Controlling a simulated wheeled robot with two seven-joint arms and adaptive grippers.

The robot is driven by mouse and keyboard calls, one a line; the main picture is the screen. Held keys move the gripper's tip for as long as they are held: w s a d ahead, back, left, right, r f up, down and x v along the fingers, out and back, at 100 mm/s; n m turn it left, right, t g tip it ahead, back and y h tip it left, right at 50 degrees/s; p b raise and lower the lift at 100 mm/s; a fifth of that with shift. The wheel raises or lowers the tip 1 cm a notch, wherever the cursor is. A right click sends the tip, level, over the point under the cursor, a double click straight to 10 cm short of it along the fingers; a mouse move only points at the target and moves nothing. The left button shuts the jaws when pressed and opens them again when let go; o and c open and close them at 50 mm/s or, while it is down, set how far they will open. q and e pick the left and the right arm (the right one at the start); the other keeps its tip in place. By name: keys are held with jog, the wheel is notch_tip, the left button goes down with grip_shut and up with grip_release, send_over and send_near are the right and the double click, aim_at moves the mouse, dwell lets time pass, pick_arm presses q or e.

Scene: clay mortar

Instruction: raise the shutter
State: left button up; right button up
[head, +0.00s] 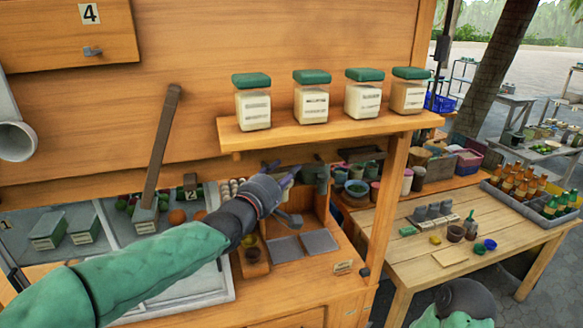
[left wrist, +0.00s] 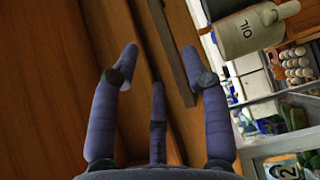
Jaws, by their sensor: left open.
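A broad wooden panel (head: 290,50) fills the upper part of the head view and may be the shutter, but I cannot tell for certain. A smaller wooden front (head: 40,40) at the upper left bears a tag "4" and a small metal handle (head: 93,51). My left gripper (head: 281,172) is open and empty, below the jar shelf and in front of the counter. In the left wrist view its purple fingers (left wrist: 162,75) are spread, with brown wood and a dark wooden strip (left wrist: 173,45) behind them.
A shelf (head: 330,130) with several green-lidded jars juts out above my left gripper. A slanted wooden bar (head: 162,145) stands left of it. Trays (head: 320,241) lie below. A side table (head: 470,258) with small pots is at right. An oil jug (left wrist: 250,32) shows in the left wrist view.

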pick_arm(q)
jog(key=v, duration=0.6)
jog(key=shift+s, duration=0.2)
jog(key=shift+a, duration=0.1)
notch_tip(320, 180, down, 44)
jog(key=s+a+m+g+y+b, duration=0.2)
jog(key=m+g+y+b, duration=0.25)
jog(key=g, duration=0.25)
jog(key=s+a+f+m+g+b, duration=0.2)
jog(key=s+f+m+g, duration=0.3)
jog(key=s+f, duration=2.1)
jog(key=f+g+b, duration=0.1)
jog(key=g, duration=0.2)
jog(key=shift+s+f+m+g, duration=0.25)
jog(key=shift+f+m+g, duration=0.05)
jog(key=shift+f+m, duration=0.05)
